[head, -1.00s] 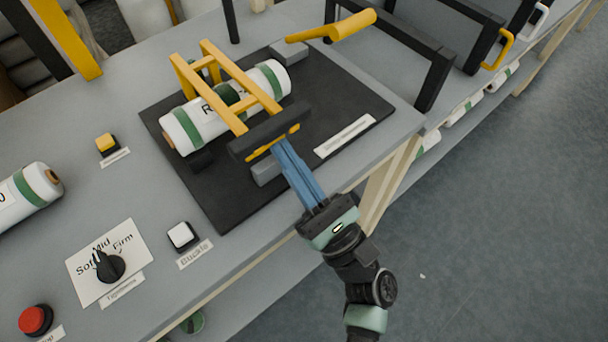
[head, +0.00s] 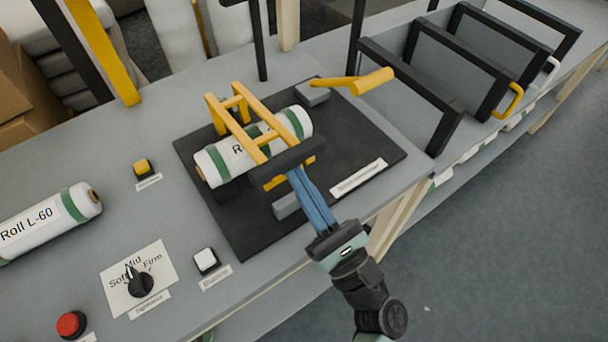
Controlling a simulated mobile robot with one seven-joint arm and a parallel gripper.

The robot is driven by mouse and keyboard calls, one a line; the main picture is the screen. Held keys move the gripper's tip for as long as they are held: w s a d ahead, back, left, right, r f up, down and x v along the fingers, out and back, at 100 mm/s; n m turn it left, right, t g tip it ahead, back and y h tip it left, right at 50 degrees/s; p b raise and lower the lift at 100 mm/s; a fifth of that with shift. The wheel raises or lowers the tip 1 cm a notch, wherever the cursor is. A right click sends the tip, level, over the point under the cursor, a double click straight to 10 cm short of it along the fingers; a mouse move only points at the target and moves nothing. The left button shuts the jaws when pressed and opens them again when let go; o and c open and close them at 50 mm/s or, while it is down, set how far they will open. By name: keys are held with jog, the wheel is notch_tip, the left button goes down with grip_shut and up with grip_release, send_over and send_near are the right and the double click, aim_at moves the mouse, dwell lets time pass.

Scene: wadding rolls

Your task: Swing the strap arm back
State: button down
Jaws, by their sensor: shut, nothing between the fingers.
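The strap arm looks to be the yellow two-rail frame (head: 262,122) with a dark crossbar (head: 288,163) at its near end. It lies over a white roll with green bands (head: 228,158) on a black mat (head: 225,215). My gripper (head: 298,180) has its blue fingers shut and empty. Its tips reach the near underside of the crossbar and are partly hidden by it; I cannot tell if they touch.
A yellow-handled lever (head: 358,81) stands at the mat's far right. Black frames (head: 420,95) line the bench to the right. A white button (head: 205,260), a tightness dial (head: 140,283), a red button (head: 71,324), a yellow button (head: 143,168) and another roll (head: 45,222) are left.

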jog(key=w+a+r+g+h+p, duration=0.25)
jog(key=w+r+p, duration=0.35)
jog(key=p, duration=0.8)
jog(key=w+a+r+g+h+p, duration=0.1)
jog(key=w+a+r+g+p, duration=0.25)
jog(key=r+p, duration=0.85)
jog(key=r+p+x, duration=0.2)
jog(key=x, duration=1.3)
jog(key=shift+w+r+g+p, duration=0.15)
jog(key=shift+r+g+p, duration=0.15)
jog(key=shift+r+p, duration=0.1)
